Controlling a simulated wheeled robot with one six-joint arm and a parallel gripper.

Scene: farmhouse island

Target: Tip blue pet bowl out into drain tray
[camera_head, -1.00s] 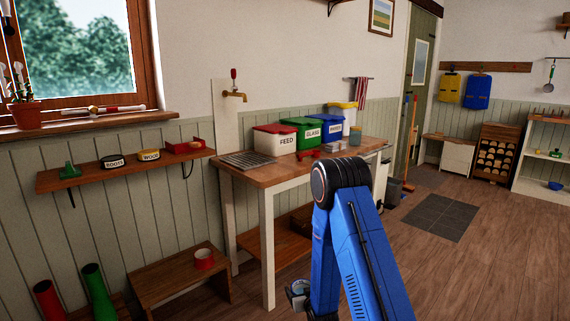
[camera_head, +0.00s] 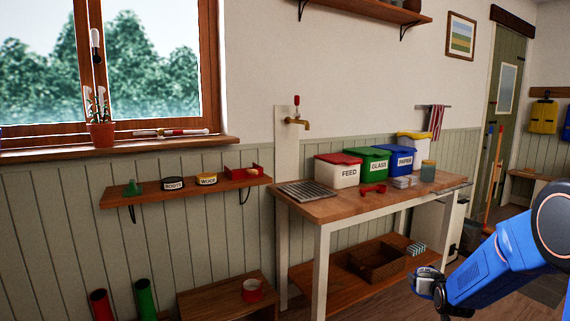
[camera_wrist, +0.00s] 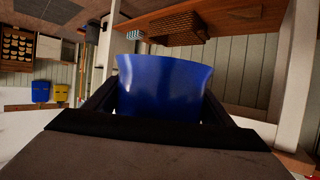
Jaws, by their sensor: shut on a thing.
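The blue pet bowl (camera_wrist: 165,85) fills the middle of the wrist view. My gripper (camera_wrist: 160,104) is shut on it, with one dark finger on either side. The wrist picture is upside down; the inside of the bowl is hidden, and I cannot tell what it holds. The drain tray (camera_head: 305,192) is grey and ribbed. It lies at the left end of the wooden worktop, below the brass tap. In the head view my arm's end is at lower right, in front of the worktop and well apart from the tray.
Feed (camera_head: 338,171), glass (camera_head: 367,162) and paper (camera_head: 396,160) bins stand along the back of the worktop (camera_head: 345,207). A red tool (camera_head: 373,189) and a jar (camera_head: 428,171) are also there. A wall shelf (camera_head: 150,196) is left of the tap (camera_head: 298,122). A low bench (camera_head: 205,300) stands below.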

